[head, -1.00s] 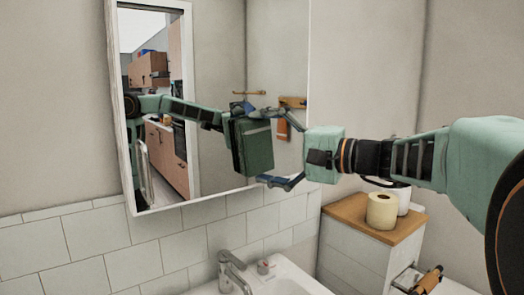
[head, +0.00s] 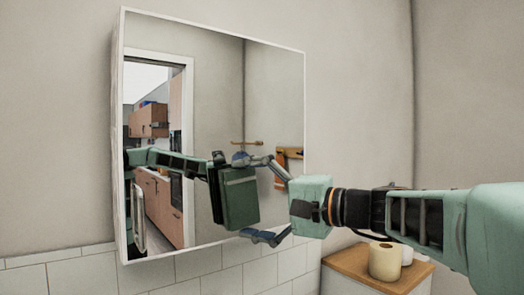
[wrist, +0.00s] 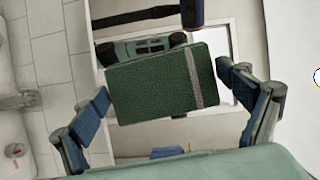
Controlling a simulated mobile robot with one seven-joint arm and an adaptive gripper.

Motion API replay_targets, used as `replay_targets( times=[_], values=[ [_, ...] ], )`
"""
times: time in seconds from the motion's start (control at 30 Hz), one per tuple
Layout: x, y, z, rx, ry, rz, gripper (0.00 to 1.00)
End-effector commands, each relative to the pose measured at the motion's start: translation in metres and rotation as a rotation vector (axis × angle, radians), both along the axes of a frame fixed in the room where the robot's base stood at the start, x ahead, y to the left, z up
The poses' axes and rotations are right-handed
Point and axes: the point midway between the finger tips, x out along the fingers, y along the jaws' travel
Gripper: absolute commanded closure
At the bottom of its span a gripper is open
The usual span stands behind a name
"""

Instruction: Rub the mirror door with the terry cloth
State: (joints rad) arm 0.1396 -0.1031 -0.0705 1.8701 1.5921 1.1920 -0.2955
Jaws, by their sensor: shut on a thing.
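The terry cloth (head: 240,203) is a dark green, thick rectangular pad with a pale grey stripe. My gripper (head: 252,198) is shut on it, one finger above and one below in the head view. The cloth is upright before the lower right part of the mirror door (head: 215,90), close to the glass; I cannot tell whether it touches. Its reflection shows just left of it. In the wrist view the cloth (wrist: 150,88) spans between the fingers of my gripper (wrist: 168,95), with the mirror door (wrist: 222,45) behind it.
White tiles (head: 80,285) run along the wall below the mirror. A wood-topped cabinet (head: 350,262) with a toilet roll (head: 386,262) stands at the lower right, below my arm. A faucet (wrist: 20,99) shows at the wrist view's left edge. The wall above the mirror is clear.

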Motion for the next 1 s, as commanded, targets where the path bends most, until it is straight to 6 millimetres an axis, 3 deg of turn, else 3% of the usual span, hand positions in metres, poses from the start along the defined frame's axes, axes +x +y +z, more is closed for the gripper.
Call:
replay_targets(
  times=[0.4,1.0],
  values=[
    [-0.038,-0.023,0.004,-0.002,-0.013,0.000,0.26],
    [-0.050,-0.031,0.005,-0.002,-0.014,-0.002,0.26]
  ],
)
